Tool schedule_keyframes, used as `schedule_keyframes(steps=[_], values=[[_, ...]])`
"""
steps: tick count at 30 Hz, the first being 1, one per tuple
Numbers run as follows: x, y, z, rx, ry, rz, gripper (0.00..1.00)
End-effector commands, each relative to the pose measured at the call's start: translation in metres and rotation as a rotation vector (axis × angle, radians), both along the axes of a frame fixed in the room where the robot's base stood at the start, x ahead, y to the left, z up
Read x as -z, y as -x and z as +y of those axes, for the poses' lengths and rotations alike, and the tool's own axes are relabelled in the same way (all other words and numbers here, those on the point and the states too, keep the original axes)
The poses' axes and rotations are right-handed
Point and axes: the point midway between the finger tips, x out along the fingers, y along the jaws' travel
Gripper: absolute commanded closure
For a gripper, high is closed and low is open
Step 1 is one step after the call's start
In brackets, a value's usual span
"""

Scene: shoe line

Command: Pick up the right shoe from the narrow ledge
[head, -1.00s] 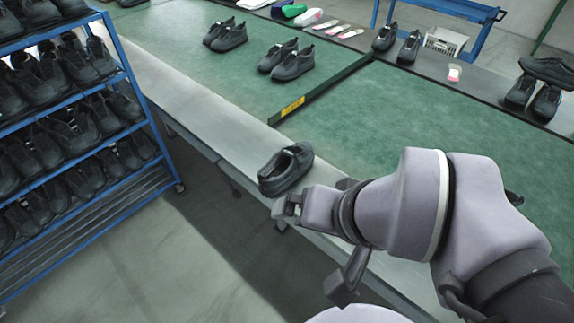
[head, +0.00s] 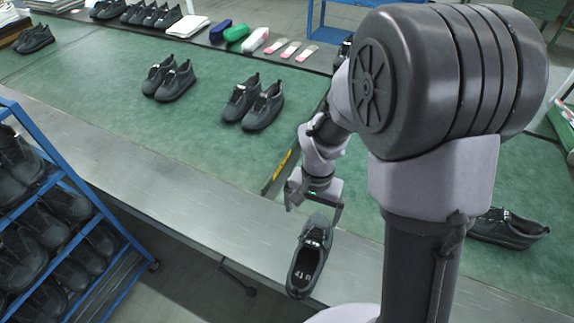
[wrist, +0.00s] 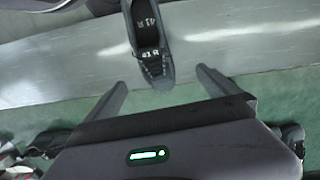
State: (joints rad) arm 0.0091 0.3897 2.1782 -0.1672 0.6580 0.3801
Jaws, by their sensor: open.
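A dark grey shoe (head: 311,255) lies on the narrow metal ledge along the green belt. Its heel end is near the ledge's outer edge and its toe points toward the belt. Its insole reads "41 R", and the same marking shows in the wrist view (wrist: 145,30). My gripper (head: 315,207) is open and empty, above the toe end of the shoe. In the wrist view the fingers (wrist: 161,80) are spread wide, with the toe in the picture between them. I cannot tell the height gap. The shoe's heel is cut off in the wrist view.
Pairs of shoes (head: 168,80) (head: 254,102) stand on the green belt (head: 110,95). Another shoe (head: 508,228) lies right of my arm. A blue rack (head: 112,288) of shoes stands at lower left. The ledge (head: 190,205) left of the shoe is clear.

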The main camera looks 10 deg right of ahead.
Motion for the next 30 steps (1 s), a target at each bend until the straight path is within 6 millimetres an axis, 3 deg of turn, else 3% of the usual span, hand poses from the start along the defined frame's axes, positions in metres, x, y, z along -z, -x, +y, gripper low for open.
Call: schedule_keyframes(steps=[9, 12, 17, 24, 30], values=[[0.092, 0.003, -0.001, 0.0, 0.002, 0.01, 0.0], [0.114, 0.004, -0.001, 0.002, 0.001, 0.01, 0.0], [0.131, 0.005, -0.001, 0.0, 0.001, 0.008, 0.0], [0.174, 0.016, 0.002, 0.001, 0.001, 0.008, 0.0], [0.177, 0.015, 0.002, 0.001, 0.002, 0.007, 0.0]])
